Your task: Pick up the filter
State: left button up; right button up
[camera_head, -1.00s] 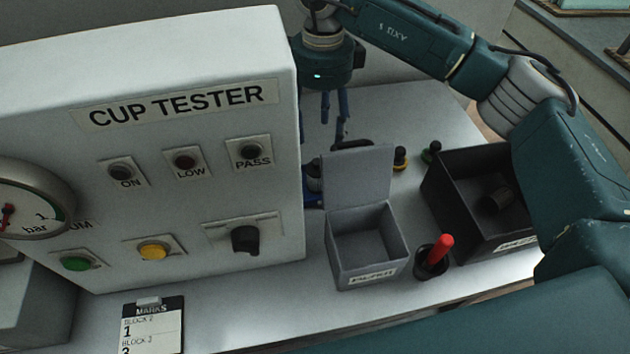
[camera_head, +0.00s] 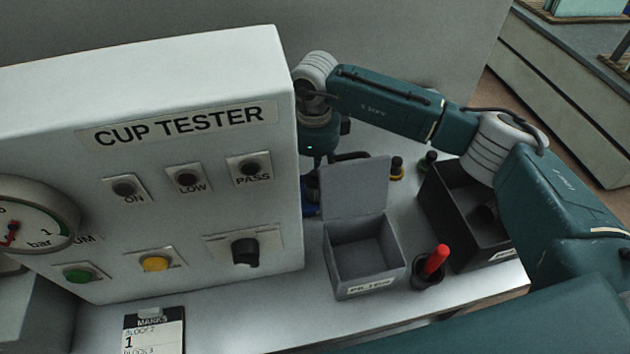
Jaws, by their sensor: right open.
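A grey box (camera_head: 345,268) with its lid (camera_head: 355,188) raised stands right of the cup tester. Its front label is blurred and seems to read FILTER. I see nothing inside it, and I cannot pick out the filter itself with certainty. My right gripper (camera_head: 315,165) is low behind the box's lid, close to the tester's right edge. Its fingers are mostly hidden, and it is open. A small blue and dark item (camera_head: 309,196) shows partly between the tester and the lid; I cannot tell what it is. My left gripper is not in view.
The white cup tester (camera_head: 190,215) fills the left. A black bin (camera_head: 450,215) with a dark item inside stands right, partly behind my arm. A red-handled tool (camera_head: 435,260) stands in a dark holder. Small yellow-based (camera_head: 397,168) and green-based (camera_head: 428,160) pieces stand behind.

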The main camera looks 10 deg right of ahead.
jog(key=shift+f, duration=0.6)
jog(key=c, duration=1.3)
jog(key=shift+r, duration=0.15)
